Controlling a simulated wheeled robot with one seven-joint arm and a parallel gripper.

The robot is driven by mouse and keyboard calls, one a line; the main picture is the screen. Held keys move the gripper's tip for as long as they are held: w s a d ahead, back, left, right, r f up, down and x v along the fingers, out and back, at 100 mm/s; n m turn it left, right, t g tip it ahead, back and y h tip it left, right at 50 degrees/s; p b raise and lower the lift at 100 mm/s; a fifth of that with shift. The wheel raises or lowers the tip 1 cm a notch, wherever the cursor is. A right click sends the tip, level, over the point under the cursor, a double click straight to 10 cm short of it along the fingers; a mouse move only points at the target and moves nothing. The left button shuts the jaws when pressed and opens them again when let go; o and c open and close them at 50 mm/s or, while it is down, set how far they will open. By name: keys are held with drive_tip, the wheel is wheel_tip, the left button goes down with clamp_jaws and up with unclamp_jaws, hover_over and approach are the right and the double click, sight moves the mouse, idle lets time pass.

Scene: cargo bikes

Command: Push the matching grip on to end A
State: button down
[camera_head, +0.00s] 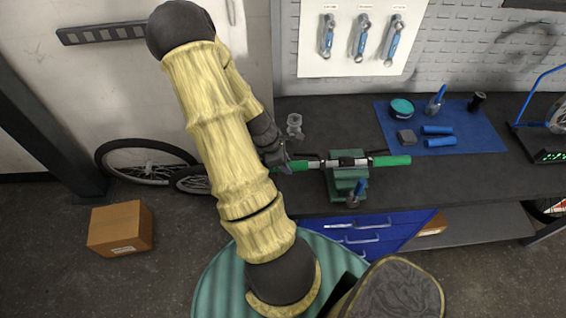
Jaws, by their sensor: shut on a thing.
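A handlebar (330,163) is clamped level in a green vise (347,183) near the bench's front edge. A green grip (392,160) sits at its right end. My gripper (284,166) is at the bar's left end, shut on a green grip (273,170), of which only a little shows beside the fingers. The fingers and arm hide most of it, so I cannot tell how far it is over the bar end. Two blue grips (438,130) lie on the blue mat (475,138). No end letters are readable.
The mat also holds a teal tin (401,108), a grey block (406,137), a blue bottle (436,101) and a dark container (477,101). A clear jar (294,124) stands behind my gripper. Wrenches (361,37) hang on the wall board. A cardboard box (121,228) is on the floor.

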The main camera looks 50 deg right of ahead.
sight(300, 163)
drive_tip(key=shift+s+d, duration=1.45)
drive_tip(key=shift+s, duration=0.3)
idle(1.0)
drive_tip(key=c, duration=1.1)
unclamp_jaws()
drive_tip(key=shift+o, duration=0.2)
drive_tip(key=shift+w, duration=0.1)
drive_tip(key=shift+w+a+r, duration=0.15)
drive_tip(key=shift+w+r, duration=0.05)
drive_tip(key=shift+r, duration=0.35)
drive_tip(key=b+v, duration=0.1)
drive_tip(key=v, duration=1.5)
drive_tip(key=shift+a, duration=0.25)
